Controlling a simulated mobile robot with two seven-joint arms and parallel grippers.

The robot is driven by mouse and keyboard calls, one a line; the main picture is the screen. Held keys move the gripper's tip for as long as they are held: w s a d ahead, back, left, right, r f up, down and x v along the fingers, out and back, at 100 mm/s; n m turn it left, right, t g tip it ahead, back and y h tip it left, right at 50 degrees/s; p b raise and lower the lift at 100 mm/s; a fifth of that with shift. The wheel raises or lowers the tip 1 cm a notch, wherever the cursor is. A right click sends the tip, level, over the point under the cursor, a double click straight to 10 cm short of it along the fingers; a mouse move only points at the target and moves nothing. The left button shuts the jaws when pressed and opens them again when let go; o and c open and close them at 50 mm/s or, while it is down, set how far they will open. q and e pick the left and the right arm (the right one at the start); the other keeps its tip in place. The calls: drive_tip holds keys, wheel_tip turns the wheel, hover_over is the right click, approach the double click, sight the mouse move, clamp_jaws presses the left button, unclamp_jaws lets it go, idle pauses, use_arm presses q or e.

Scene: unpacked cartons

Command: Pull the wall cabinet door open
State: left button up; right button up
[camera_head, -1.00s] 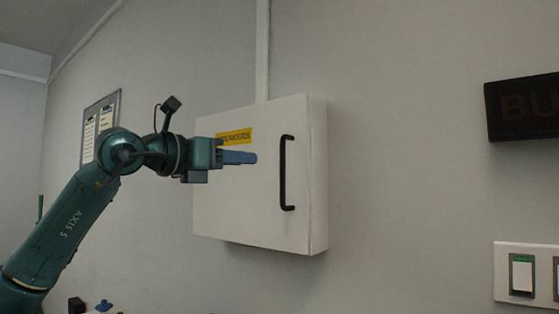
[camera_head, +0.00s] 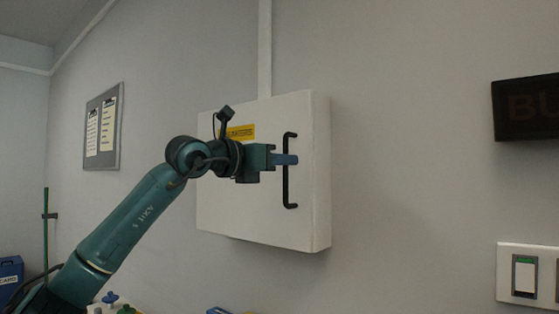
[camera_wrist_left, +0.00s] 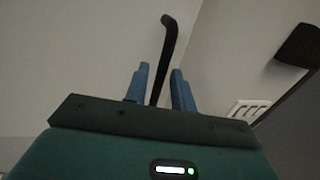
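The white wall cabinet (camera_head: 250,205) hangs on the grey wall, with a yellow label on its front. Its door looks closed. A black vertical bar handle (camera_head: 290,190) is on the door's right side. My left gripper (camera_head: 292,159) is at the handle, its blue fingers crossing the bar at about mid-height. In the left wrist view the handle (camera_wrist_left: 168,45) runs between the two fingers of the left gripper (camera_wrist_left: 160,88). The fingers are apart, with a gap visible on the right side of the bar. My right gripper is not in view.
A dark sign (camera_head: 525,107) and a white switch panel (camera_head: 505,280) are on the wall to the right. A clipboard board (camera_head: 103,130) hangs at left. The wall just right of the cabinet is bare.

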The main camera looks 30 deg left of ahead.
use_arm(q)
clamp_jaws()
idle(0.4)
